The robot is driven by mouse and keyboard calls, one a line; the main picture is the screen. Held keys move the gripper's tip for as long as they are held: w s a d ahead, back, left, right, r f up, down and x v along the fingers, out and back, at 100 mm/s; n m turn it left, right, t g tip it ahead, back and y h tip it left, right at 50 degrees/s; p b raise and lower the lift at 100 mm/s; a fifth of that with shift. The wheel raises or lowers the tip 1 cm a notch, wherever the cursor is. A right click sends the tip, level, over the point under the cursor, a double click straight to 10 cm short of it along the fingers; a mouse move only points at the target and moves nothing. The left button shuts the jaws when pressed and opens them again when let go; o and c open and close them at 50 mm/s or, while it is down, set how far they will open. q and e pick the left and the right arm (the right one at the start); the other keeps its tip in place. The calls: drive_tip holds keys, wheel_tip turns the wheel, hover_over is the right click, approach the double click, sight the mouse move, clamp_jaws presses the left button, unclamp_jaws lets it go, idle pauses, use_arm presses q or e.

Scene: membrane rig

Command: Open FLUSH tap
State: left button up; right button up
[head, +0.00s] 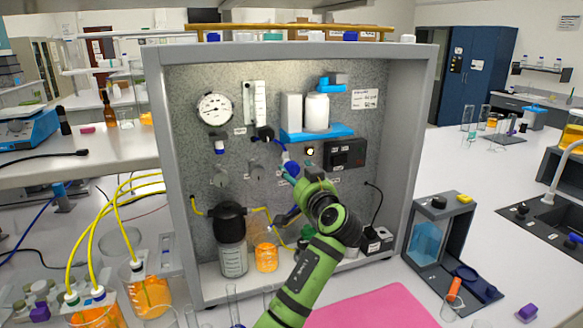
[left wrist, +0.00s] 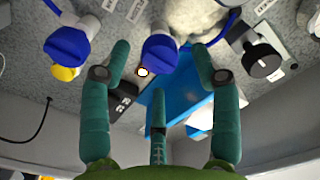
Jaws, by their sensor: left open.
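The taps are on the grey speckled panel of the rig. A blue tap handle (left wrist: 160,55) is in the middle of the left wrist view, between the tips of my left gripper (left wrist: 160,68). A second blue handle (left wrist: 68,46) is further left in that view, with a yellow one (left wrist: 65,72) just below it. A black knob (left wrist: 263,60) is at the right. In the head view my left gripper (head: 291,177) is in front of a blue tap (head: 290,167) on the panel. Its fingers are spread and hold nothing; contact cannot be told. The labels are too small to read, so I cannot tell which tap is FLUSH.
A blue shelf (head: 296,136) with a white canister (head: 316,112) is above the gripper. A black switch box (head: 345,153) is to the right. A black-capped bottle (head: 231,240) and an orange beaker (head: 266,257) stand below left. The frame's side walls (head: 413,140) bound the space.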

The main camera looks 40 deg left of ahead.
sight(294, 172)
use_arm(q)
drive_tip(key=p+x, duration=0.1)
drive_tip(key=x, duration=0.2)
drive_tip(key=shift+a, duration=0.3)
drive_tip(key=shift+w+a, duration=0.15)
use_arm(e)
drive_tip(key=a+r, duration=0.1)
drive_tip(key=w+a+r, duration=0.1)
drive_tip(key=shift+w+a, duration=0.1)
drive_tip(key=shift+a, duration=0.2)
use_arm(q)
drive_tip(key=c, duration=1.2)
drive_tip(key=shift+o, duration=0.2)
use_arm(e)
drive_tip(key=shift+d, duration=0.4)
use_arm(q)
drive_tip(key=shift+f, duration=0.1)
use_arm(e)
drive_tip(key=shift+f, duration=0.1)
